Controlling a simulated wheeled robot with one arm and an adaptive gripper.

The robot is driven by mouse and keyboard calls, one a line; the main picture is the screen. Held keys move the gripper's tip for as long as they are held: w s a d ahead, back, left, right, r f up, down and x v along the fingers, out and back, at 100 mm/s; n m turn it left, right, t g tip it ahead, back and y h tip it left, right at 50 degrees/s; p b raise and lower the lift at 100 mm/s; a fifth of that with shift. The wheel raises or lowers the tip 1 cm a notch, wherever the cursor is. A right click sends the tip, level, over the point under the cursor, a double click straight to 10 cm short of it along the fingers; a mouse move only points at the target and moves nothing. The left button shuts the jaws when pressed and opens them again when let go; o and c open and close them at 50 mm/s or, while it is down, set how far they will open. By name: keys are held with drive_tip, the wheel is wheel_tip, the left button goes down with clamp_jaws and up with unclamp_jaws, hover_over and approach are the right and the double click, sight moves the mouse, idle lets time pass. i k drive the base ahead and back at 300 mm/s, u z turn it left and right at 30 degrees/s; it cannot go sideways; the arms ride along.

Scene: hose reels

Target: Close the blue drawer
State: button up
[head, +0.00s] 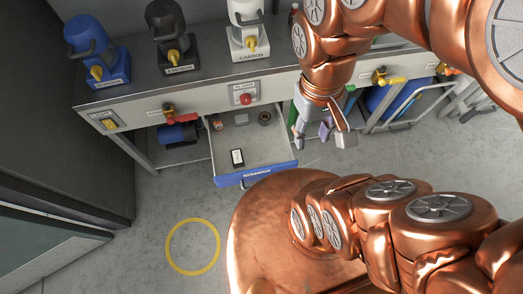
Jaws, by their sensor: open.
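The blue drawer (256,174) stands pulled out from under the workbench, its blue front facing me. A small dark box with a white label and a few small round items lie inside it. My gripper (333,137) is open and empty, just beyond the drawer's right side at about the height of its right edge in the picture. I cannot tell whether it touches the drawer. My copper arm hides part of the bench to the right.
The workbench (196,90) carries a blue, a black and a white machine. Its front has a red button (245,98), a red-handled valve (180,117) and a yellow-handled valve (388,79). A dark cabinet stands at left. A yellow ring (193,273) marks clear floor.

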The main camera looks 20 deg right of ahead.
sight(266, 151)
drive_tip(key=z, duration=0.05)
drive_tip(key=k, duration=0.45)
drive_tip(key=u, duration=0.3)
drive_tip(key=i, duration=0.15)
drive_tip(key=z, duration=1.4)
drive_tip(key=k, duration=1)
drive_tip(key=u, duration=1.7)
